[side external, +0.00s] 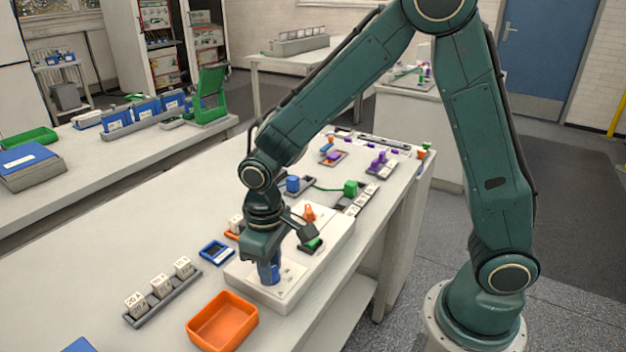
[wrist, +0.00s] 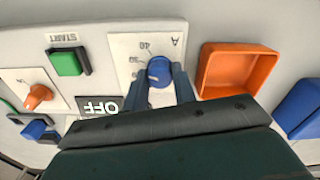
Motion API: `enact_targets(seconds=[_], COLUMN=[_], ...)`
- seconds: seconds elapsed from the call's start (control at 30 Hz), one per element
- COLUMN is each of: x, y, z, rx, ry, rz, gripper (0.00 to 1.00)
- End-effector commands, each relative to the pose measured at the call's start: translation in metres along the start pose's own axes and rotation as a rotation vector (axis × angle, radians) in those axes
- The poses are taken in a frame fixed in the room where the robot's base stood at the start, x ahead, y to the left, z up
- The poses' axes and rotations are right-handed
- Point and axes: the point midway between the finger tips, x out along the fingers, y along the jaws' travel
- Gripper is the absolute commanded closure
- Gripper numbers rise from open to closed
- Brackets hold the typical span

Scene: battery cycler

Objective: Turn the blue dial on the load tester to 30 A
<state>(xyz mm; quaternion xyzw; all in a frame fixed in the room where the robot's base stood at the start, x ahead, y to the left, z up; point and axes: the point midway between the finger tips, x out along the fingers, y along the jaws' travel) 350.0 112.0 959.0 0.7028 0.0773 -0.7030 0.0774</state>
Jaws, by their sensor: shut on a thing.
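The blue dial (wrist: 159,71) sits on a white scale plate (wrist: 124,47) in the wrist view. The marks 40, what looks like 30, and the letter A show on the plate; the lower marks are hidden by my gripper. A pale pointer line shows on the dial, but its exact reading is too small to tell. My gripper (wrist: 162,84) is shut on the dial, one finger on each side. In the side external view my gripper (side external: 268,262) reaches down onto the blue dial (side external: 269,274) at the near end of the white load tester (side external: 335,240).
The tester also carries a green START button (wrist: 68,62), an OFF label (wrist: 100,106) and an orange knob (wrist: 38,95). An orange tray (side external: 222,320) stands close beside the tester.

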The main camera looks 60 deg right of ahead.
Motion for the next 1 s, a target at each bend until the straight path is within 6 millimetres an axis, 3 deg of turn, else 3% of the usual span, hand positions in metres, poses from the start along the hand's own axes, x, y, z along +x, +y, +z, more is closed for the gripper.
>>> enact_targets(seconds=[0.57, 0.6, 0.7, 1.0], x=[-0.0003, -0.0003, -0.0003, -0.0006], y=[0.0000, 0.0000, 0.0000, 0.0000], z=[-0.0004, -0.0004, -0.0003, -0.0002], rx=[0.046, 0.045, 0.045, 0.045], ry=[0.001, 0.001, 0.001, 0.001], rz=[0.000, 0.000, 0.000, 0.000], gripper=[0.96, 0.68, 0.52, 0.52])
